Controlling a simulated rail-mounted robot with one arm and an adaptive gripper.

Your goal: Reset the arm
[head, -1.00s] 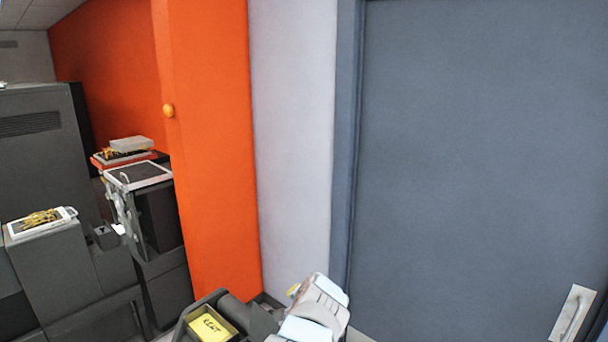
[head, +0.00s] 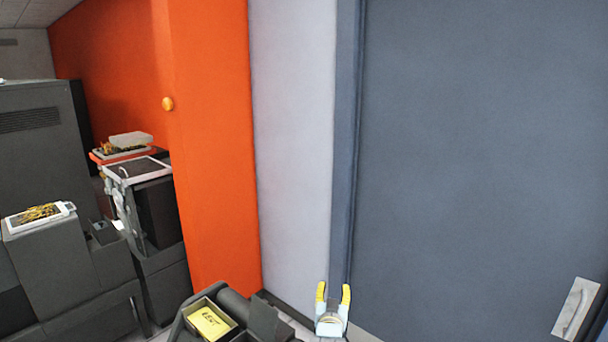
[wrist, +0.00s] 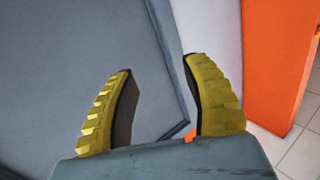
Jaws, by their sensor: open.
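My gripper (head: 333,291) shows at the bottom of the head view, with its two yellow fingers pointing up and spread apart. In the wrist view my gripper (wrist: 160,100) is open, with nothing between the ridged yellow fingers. It is in front of the grey door (head: 480,150) and the pale wall strip (head: 290,130), touching nothing that I can see. Most of my arm is outside the head view.
A black tray unit holding a yellow card stack (head: 211,322) is left of my gripper. Dark machines with a white-framed tray (head: 38,219) stand farther left. An orange wall panel (head: 212,150) rises behind. The door handle (head: 575,310) is at lower right.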

